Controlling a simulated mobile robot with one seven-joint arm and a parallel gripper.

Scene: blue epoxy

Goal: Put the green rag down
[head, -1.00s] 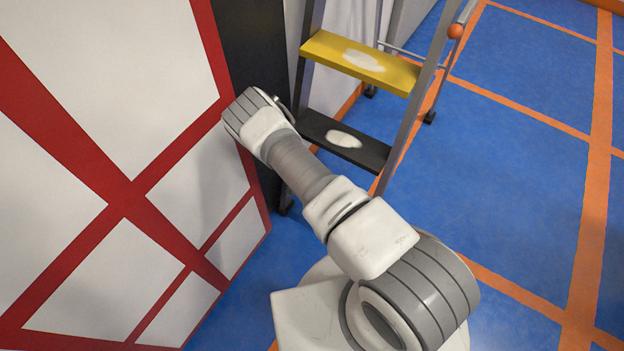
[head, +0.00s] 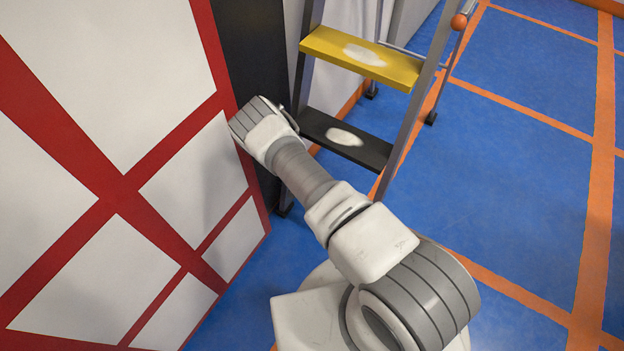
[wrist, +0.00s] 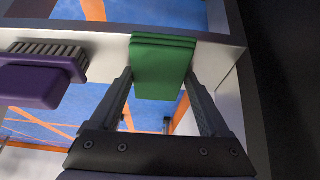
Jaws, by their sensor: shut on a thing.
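The green rag (wrist: 162,60) is a folded stack between the two dark fingers of my gripper (wrist: 160,76) in the wrist view. My gripper is shut on it. The rag overlaps a pale grey ledge (wrist: 105,48) in that view; I cannot tell whether it touches the ledge. In the head view the wrist end of my arm is beside the black panel, left of the stepladder. The gripper's fingers and the rag are hidden there.
A purple brush (wrist: 38,75) with dark bristles is left of the rag. The stepladder has a yellow step (head: 362,58) and a black step (head: 345,140). A white wall with red stripes (head: 125,195) stands close at left. Blue floor (head: 500,170) is clear at right.

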